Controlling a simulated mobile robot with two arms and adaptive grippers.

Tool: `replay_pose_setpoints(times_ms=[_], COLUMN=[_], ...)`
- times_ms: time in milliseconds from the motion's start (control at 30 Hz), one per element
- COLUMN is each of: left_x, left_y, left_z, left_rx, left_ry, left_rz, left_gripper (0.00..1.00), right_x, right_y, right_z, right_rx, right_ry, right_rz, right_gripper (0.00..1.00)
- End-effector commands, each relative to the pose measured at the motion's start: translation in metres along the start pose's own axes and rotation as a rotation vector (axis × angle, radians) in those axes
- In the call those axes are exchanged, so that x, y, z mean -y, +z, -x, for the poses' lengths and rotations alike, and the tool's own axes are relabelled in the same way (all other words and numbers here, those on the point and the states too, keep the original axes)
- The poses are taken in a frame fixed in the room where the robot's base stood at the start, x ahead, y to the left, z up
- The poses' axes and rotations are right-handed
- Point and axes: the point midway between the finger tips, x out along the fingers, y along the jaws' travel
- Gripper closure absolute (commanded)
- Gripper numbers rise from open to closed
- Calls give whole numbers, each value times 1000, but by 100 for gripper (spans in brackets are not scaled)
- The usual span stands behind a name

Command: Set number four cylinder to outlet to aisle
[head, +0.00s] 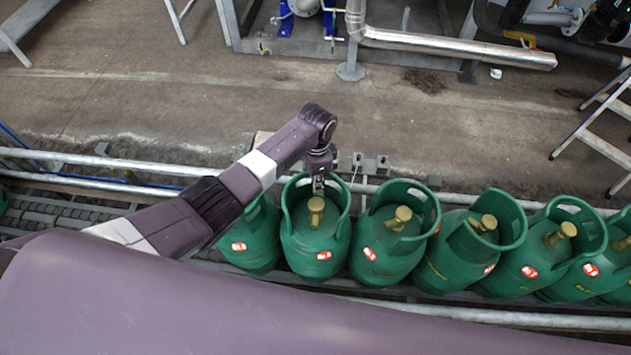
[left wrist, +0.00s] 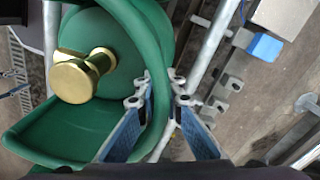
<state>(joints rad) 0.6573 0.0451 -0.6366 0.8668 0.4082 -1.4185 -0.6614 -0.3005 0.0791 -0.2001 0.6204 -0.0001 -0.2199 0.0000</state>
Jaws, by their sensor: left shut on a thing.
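A row of green gas cylinders with brass valves and open collars stands on the conveyor. Each has a small red and white number label, too small to read surely, so I cannot tell which is number four. My left gripper (head: 319,184) reaches over the second visible cylinder (head: 305,255) from the left of the main row. In the left wrist view, the fingers of my left gripper (left wrist: 161,98) are on either side of that cylinder's green collar (left wrist: 158,85), shut on it. Its brass valve (left wrist: 82,77) shows beside them. My right gripper is not in view.
Neighbouring cylinders stand close on both sides: one at the left (head: 252,238), partly behind my arm, and one at the right (head: 385,250). A metal rail (head: 100,160) runs behind the row. Beyond it the concrete floor (head: 180,90) is mostly clear.

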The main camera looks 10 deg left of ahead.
Motion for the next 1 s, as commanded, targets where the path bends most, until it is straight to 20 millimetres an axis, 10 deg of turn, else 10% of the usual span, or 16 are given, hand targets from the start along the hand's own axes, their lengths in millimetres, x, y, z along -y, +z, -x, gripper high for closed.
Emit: replay_pose_setpoints(times_ms=[233, 400, 1000], left_x=[3, 3, 2], left_y=[-2, -2, -2], left_z=[3, 3, 39], left_rx=[-7, -6, -7], left_ry=[-8, -7, -7], left_rz=[2, 1, -2], left_gripper=[100, 75, 75], right_x=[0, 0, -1], right_y=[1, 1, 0], right_z=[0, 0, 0], right_rx=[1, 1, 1], right_ry=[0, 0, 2], right_rz=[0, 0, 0], right_gripper=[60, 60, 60])
